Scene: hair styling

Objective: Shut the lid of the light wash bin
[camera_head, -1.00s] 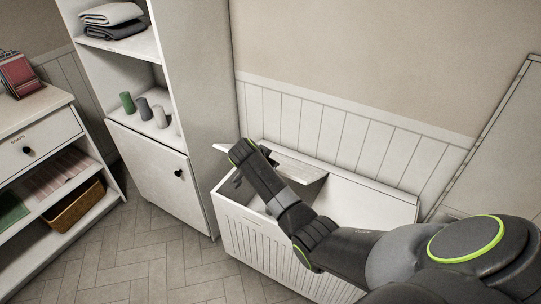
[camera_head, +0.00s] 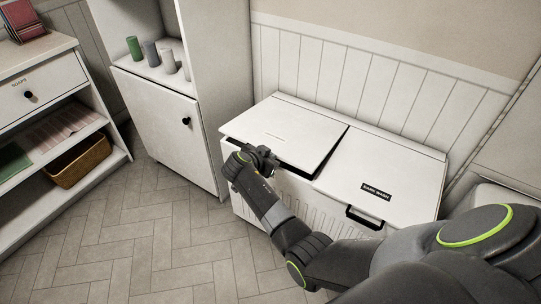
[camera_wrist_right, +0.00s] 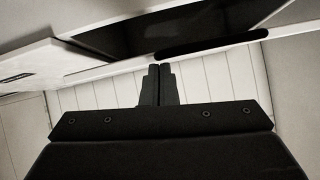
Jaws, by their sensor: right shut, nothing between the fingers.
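The white wash bin (camera_head: 240,205) stands against the panelled wall, with two lids side by side. Its left lid (camera_head: 290,122) is slightly raised, with a dark gap under its front and right edges; no readable label shows on it. The right lid (camera_head: 400,165), labelled "DARK WASH", lies flat. My right gripper (camera_head: 268,157) is shut and empty at the front edge of the left lid; I cannot tell if it touches. In the right wrist view the shut fingers (camera_wrist_right: 158,84) point toward the bin, with a dark opening (camera_wrist_right: 165,25) beyond. My left gripper is out of view.
A white cabinet (camera_head: 165,120) with several small cylinders (camera_head: 152,53) on its shelf stands left of the bin. Farther left is a drawer unit (camera_head: 50,75) holding a wicker basket (camera_head: 82,165). The herringbone floor (camera_head: 130,245) in front is clear.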

